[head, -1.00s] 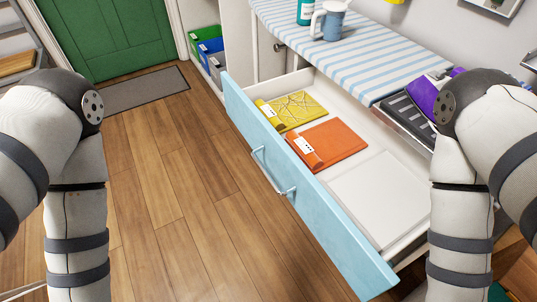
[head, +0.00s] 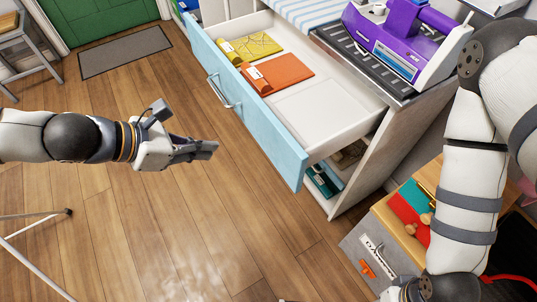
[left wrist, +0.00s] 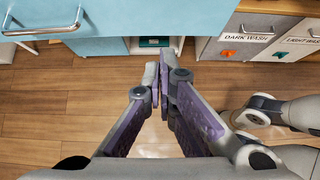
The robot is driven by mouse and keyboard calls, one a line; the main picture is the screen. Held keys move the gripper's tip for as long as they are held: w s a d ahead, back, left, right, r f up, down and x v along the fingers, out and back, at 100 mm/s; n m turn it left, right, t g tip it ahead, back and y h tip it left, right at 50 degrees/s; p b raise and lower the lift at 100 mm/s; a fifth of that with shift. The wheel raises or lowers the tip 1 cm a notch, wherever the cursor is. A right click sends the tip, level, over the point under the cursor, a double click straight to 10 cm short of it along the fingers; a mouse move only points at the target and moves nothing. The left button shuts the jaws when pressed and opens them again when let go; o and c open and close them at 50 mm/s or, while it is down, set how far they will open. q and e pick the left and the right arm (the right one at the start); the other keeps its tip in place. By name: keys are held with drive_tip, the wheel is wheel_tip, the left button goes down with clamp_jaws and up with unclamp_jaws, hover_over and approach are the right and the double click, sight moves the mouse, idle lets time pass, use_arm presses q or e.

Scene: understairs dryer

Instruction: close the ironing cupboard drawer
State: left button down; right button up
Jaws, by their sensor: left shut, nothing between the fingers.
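The ironing cupboard drawer (head: 262,115) is pulled far out, with its light blue front towards the floor space. Its metal bar handle (head: 222,92) also shows in the left wrist view (left wrist: 42,30). A folded yellow cloth (head: 250,46) and a folded orange cloth (head: 278,73) lie inside, and the near end is bare. My left gripper (head: 214,149) is over the floor in front of the drawer, apart from its front. Its fingers (left wrist: 161,90) are shut and empty. My right arm comes in at the right, with its gripper out of sight.
A purple device (head: 400,40) stands on the cupboard top beside the striped ironing surface (head: 305,12). Labelled laundry bins (left wrist: 247,47) stand right of the cupboard. A stool (head: 28,45) and thin metal legs (head: 35,228) are at the left. The wooden floor between is clear.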

use_arm(q)
drive_tip(key=b+x, duration=0.1)
drive_tip(key=x, duration=0.3)
drive_tip(key=r+b+x, duration=0.1)
drive_tip(key=x, duration=0.3)
drive_tip(key=w+d+b+x, duration=0.1)
drive_tip(key=x, duration=0.3)
drive_tip(key=shift+w+d, duration=0.15)
drive_tip(key=shift+w, duration=0.1)
drive_tip(key=shift+w+d, duration=0.15)
use_arm(e)
drive_tip(key=shift+g, duration=0.9)
drive_tip(key=s+f, duration=0.3)
drive_tip(key=f, duration=0.1)
drive_tip(key=shift+s+a, duration=0.15)
drive_tip(key=shift+s, duration=0.15)
use_arm(q)
drive_tip(key=shift+d, duration=0.1)
